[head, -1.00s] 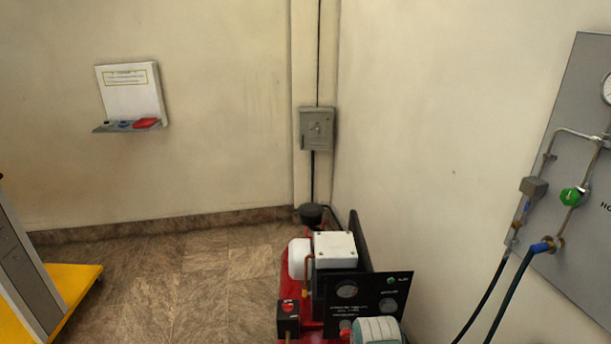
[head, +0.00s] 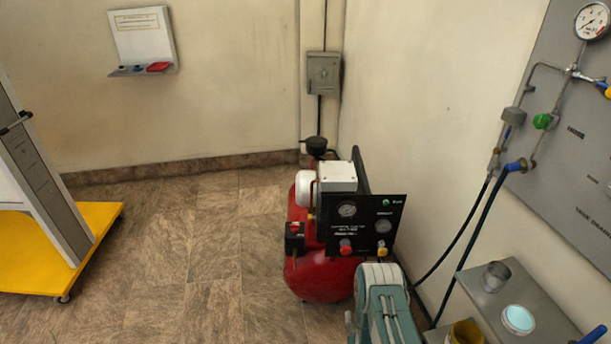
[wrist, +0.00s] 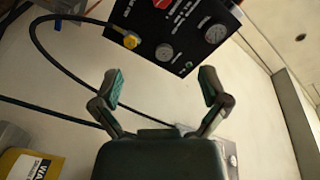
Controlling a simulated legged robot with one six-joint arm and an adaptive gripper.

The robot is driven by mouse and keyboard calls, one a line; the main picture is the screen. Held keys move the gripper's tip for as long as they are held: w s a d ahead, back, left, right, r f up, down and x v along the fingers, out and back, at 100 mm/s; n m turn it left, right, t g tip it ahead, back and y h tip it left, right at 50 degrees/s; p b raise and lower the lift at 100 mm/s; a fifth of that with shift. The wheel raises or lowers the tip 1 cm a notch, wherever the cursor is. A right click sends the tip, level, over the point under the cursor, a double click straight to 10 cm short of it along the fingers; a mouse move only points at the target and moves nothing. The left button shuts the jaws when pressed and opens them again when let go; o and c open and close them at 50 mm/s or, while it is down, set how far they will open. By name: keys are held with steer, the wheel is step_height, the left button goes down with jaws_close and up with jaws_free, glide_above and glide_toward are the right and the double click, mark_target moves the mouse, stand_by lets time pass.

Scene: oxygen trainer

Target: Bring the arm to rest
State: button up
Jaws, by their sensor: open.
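My arm (head: 382,305) shows at the bottom of the head view, a pale green-grey link in front of the red compressor. My gripper (wrist: 160,85) shows in the wrist view with its two fingers spread wide apart and nothing between them. Its fingertips are not clearly seen in the head view. Beyond the fingers, the wrist view shows a pale wall and the compressor's black panel (wrist: 185,60) with gauges and a yellow knob.
The red compressor (head: 318,278) stands on the floor by the wall. A grey shelf (head: 462,298) at right holds several containers. A wall panel (head: 580,150) carries pipes and a gauge. A yellow wheeled base (head: 35,270) is at left. Tiled floor between is clear.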

steer(key=w+r+n+g, duration=0.2)
steer(key=w+r, duration=0.5)
steer(key=r, duration=0.4)
steer(key=w+r+n+g, duration=0.2)
steer(key=w+r, duration=0.4)
steer(key=r, duration=0.6)
step_height(320, 180, up, 10)
steer(key=s+n+g, duration=0.1)
steer(key=s+g, duration=0.1)
steer(key=s, duration=0.1)
steer(key=s+r+n+g, duration=0.3)
steer(key=s+r, duration=1.1)
steer(key=s+r+n+g, duration=0.1)
steer(key=s+r, duration=0.1)
steer(key=s, duration=0.8)
steer(key=s+r+n+g, duration=0.1)
steer(key=s+g, duration=0.1)
steer(key=s, duration=0.8)
steer(key=shift+r+n, duration=0.3)
steer(key=shift+r, duration=0.1)
steer(key=shift+c, duration=0.3)
